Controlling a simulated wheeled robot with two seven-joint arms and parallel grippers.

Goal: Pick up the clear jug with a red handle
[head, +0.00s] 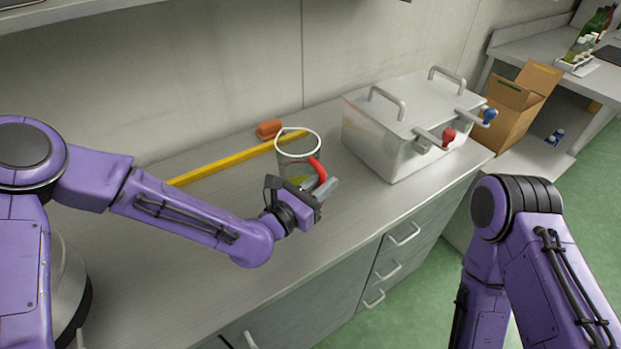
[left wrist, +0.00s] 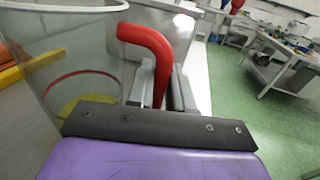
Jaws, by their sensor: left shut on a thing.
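My left gripper (head: 322,186) is shut on the red handle, which also shows between the fingers in the left wrist view (left wrist: 150,45). I cannot tell whether the jug's base touches the counter. My right arm shows at the lower right of the head view, but its gripper is out of view.
A steel tank (head: 385,135) with red and blue taps stands right of the jug. A yellow bar (head: 215,168) and an orange block (head: 269,129) lie behind it. A cardboard box (head: 515,110) is farther right. The counter's front is clear.

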